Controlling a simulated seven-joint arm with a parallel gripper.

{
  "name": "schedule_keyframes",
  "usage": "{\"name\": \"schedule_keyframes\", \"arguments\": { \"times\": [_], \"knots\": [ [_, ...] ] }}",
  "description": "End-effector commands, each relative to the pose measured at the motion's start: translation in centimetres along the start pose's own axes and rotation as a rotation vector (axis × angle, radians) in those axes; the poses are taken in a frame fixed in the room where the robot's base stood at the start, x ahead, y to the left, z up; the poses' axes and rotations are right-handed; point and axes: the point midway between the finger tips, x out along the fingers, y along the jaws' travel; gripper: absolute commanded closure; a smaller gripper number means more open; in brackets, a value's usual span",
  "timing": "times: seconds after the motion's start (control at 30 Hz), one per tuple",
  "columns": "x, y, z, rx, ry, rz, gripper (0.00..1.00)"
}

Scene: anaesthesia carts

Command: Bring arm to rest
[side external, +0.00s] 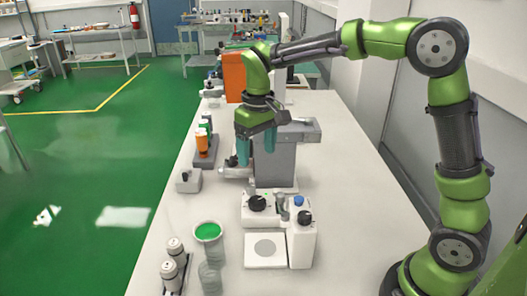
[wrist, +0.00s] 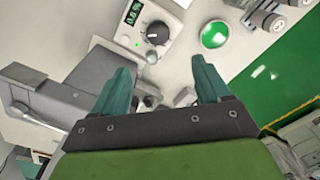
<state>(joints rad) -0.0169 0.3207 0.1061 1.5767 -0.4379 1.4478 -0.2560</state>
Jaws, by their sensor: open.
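My gripper (side external: 256,146) hangs above the white bench, pointing down, with its teal fingers in front of a grey machine (side external: 274,165). In the wrist view my gripper (wrist: 163,88) shows its two teal fingers spread apart with nothing between them. My arm is green and dark grey and arches from the right side of the bench. The lower part of the grey machine is partly hidden behind the fingers in the side view.
A white instrument with knobs (side external: 262,206) and a green-topped container (side external: 208,232) stand in front. Two metal-capped bottles (side external: 175,250) are at the front left. An orange box (side external: 233,78) stands behind. The bench's right side (side external: 365,185) is clear.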

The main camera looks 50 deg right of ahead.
Motion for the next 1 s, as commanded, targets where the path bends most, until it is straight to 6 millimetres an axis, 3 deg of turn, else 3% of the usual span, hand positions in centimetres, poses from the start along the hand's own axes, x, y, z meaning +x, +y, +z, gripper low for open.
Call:
{"name": "schedule_keyframes", "arguments": {
  "times": [0.37,0.6,0.8,1.0],
  "knots": [
    [-3.1,1.0,10.2,0.182,0.266,-0.129,0.24],
    [-3.7,1.7,16.6,0.290,0.453,-0.231,0.24],
    [-4.3,1.9,19.0,0.310,0.537,-0.272,0.24],
    [-5.0,2.0,19.2,0.306,0.566,-0.277,0.24]
  ]
}}
